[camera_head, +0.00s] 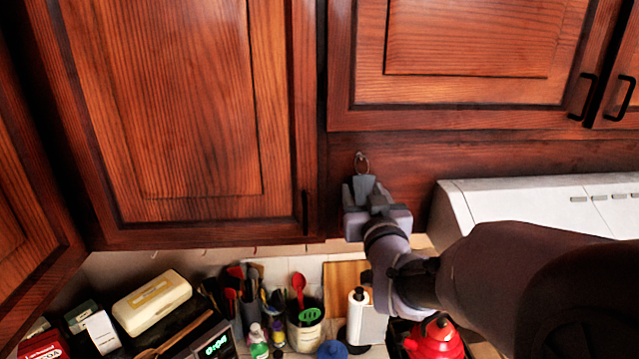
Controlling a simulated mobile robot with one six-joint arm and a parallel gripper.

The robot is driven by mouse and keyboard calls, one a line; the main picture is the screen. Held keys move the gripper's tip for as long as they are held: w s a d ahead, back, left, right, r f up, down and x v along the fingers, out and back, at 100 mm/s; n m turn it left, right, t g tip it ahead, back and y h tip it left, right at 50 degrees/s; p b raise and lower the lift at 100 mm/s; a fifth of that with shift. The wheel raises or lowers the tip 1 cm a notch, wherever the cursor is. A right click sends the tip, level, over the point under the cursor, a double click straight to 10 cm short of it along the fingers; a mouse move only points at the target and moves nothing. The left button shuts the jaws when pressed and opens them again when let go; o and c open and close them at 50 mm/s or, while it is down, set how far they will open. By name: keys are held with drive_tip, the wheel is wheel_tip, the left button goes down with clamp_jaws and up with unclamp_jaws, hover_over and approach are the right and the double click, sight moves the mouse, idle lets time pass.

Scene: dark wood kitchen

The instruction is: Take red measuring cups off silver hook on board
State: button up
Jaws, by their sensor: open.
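A small silver hook with a thin ring (361,162) is on the dark wood board (440,158) below the right upper cabinet. My gripper (366,187) is raised to the board just below the ring, with its fingers open and pointing up at it. A small grey-blue flat piece shows between the fingers under the ring. I cannot tell whether it is part of the gripper or hangs from the ring. No red measuring cups can be made out there; my gripper covers the spot below the ring.
A dark wood cabinet door (190,110) is close on the left. A white range hood (540,205) is on the right. Below are a utensil crock (305,330), a paper towel roll (366,320), a red kettle (435,342) and a cream box (152,302).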

drive_tip(key=shift+w+a+f, duration=0.1)
drive_tip(key=shift+w+f, duration=0.1)
drive_tip(key=shift+w, duration=1)
drive_tip(key=shift+s+r, duration=0.15)
drive_tip(key=shift+s, duration=0.25)
drive_tip(key=shift+c, duration=0.9)
drive_tip(key=shift+s, duration=0.15)
drive_tip(key=c, duration=0.3)
clamp_jaws()
